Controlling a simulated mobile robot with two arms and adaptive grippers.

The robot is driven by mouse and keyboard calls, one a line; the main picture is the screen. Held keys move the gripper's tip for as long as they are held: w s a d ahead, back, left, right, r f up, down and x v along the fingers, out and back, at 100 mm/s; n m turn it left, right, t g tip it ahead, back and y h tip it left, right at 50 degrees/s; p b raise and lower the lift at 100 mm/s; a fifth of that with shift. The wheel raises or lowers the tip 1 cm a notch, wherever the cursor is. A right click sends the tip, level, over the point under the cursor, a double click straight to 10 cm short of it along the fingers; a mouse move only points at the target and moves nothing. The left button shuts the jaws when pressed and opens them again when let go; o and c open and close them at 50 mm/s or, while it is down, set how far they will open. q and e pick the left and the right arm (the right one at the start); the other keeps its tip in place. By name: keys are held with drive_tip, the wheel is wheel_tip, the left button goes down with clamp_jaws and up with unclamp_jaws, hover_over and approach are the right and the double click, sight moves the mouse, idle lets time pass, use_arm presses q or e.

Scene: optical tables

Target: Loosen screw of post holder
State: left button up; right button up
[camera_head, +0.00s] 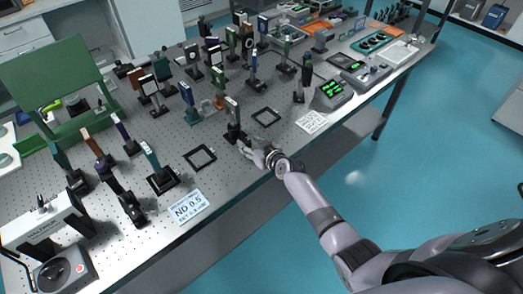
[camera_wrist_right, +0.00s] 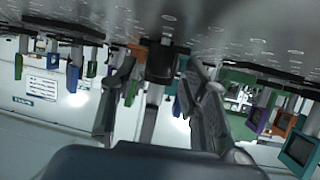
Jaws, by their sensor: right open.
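A black post holder (camera_head: 235,133) stands on the optical table near its front edge, with a post and a light rectangular optic mount (camera_head: 232,107) upright above it. My right gripper (camera_head: 247,148) is at its lower front side, low over the table. In the right wrist view, which is upside down, the fingers (camera_wrist_right: 161,88) are spread. The dark post holder (camera_wrist_right: 160,62) shows beyond and between the fingertips, with the post below it in the picture. Its screw is too small to make out. No finger contact can be made out. My left gripper is not in view.
The perforated table (camera_head: 185,130) holds several other posts with optics behind and to the left. An ND 0.5 card (camera_head: 188,208) and a green-lit device (camera_head: 333,92) are near the front edge.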

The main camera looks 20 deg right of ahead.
drive_tip(key=v, duration=1.1)
